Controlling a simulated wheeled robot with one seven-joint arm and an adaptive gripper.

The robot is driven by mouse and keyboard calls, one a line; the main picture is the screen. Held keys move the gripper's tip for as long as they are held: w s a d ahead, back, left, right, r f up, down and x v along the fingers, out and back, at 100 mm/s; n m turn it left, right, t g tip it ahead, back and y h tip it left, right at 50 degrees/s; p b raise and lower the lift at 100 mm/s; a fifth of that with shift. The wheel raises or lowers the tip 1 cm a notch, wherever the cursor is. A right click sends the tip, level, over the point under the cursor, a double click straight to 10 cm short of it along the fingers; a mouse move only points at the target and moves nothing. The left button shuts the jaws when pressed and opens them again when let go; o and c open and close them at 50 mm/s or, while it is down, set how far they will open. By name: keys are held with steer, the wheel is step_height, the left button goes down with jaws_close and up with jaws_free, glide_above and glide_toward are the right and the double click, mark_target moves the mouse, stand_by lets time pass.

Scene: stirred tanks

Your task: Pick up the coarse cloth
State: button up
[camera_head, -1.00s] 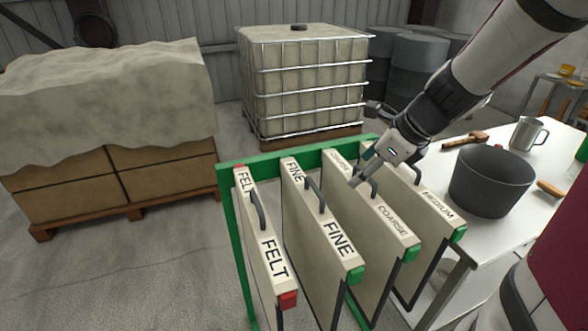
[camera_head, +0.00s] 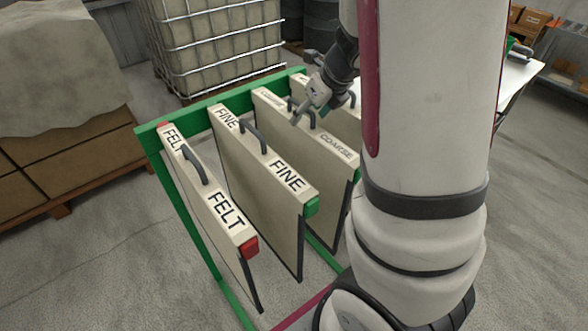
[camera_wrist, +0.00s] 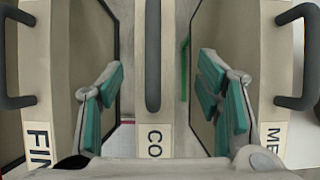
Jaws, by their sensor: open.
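The coarse cloth (camera_head: 334,143) is a framed panel labelled COARSE, hanging upright in a green rack. It has a grey bar handle on its top edge. In the wrist view its handle (camera_wrist: 153,55) runs up the middle, with part of the label below it. My gripper (camera_head: 302,112) is over this panel, close to its handle. In the wrist view my gripper (camera_wrist: 160,100) is open, with one teal-padded finger on each side of the coarse panel's top edge, and nothing is held. My arm hides part of the panel's near end in the head view.
The fine cloth (camera_head: 265,165) and the felt cloth (camera_head: 208,190) hang to the left. The medium cloth (camera_wrist: 275,70) hangs to the right. The green rack (camera_head: 150,150) surrounds them. A caged tank (camera_head: 215,40) stands behind, and a covered pallet load (camera_head: 60,100) is at left.

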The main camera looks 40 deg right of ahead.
mark_target(302, 121)
steer(key=x, duration=0.1)
steer(key=b+x, duration=0.1)
steer(key=x, duration=0.3)
steer(key=shift+a+b, duration=0.25)
steer(key=shift+b, duration=0.15)
steer(key=shift+r, duration=0.1)
jaws_close()
